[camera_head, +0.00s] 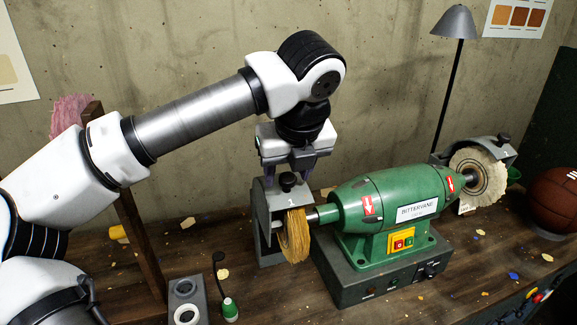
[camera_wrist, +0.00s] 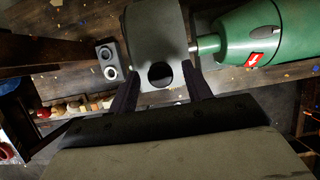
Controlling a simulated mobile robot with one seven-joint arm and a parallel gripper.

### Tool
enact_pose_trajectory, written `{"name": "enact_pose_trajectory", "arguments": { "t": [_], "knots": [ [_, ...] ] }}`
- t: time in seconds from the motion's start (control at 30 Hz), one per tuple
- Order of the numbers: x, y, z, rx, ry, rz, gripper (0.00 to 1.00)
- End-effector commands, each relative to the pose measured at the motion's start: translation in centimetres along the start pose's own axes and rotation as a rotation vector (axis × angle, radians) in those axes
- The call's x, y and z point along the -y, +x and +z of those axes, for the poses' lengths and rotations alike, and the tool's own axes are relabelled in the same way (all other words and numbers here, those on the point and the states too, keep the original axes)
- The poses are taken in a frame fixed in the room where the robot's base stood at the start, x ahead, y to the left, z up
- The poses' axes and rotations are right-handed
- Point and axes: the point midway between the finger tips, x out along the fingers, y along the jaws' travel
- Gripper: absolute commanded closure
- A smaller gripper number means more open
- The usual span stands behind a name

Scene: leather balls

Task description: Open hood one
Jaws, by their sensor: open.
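Hood one (camera_head: 266,204) is a grey metal cover marked 1, with a dark round knob (camera_head: 288,180) on top. It stands around the back of a straw-coloured brush wheel (camera_head: 295,236), left of the green machine (camera_head: 392,200). It looks closed over the wheel's top. My gripper (camera_head: 291,172) points down just over the hood's top, near the knob. In the wrist view the open fingers (camera_wrist: 160,90) lie on either side of the hood (camera_wrist: 154,32) and its knob (camera_wrist: 160,75). I cannot tell whether they touch it.
A second grey hood (camera_head: 497,146) covers a pale cloth wheel (camera_head: 478,178) at the machine's right end. A lamp (camera_head: 455,22) and a ball (camera_head: 556,200) are at right.

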Motion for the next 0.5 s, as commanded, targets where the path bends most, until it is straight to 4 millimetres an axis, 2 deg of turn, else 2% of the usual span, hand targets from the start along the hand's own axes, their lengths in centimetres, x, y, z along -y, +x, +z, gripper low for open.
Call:
{"name": "enact_pose_trajectory", "arguments": {
  "t": [0.27,0.5],
  "knots": [
    [0.01,0.15,0.0,0.0,0.0,0.0,0.51],
    [0.01,0.13,0.0,0.0,0.0,0.0,0.82]
  ]
}}
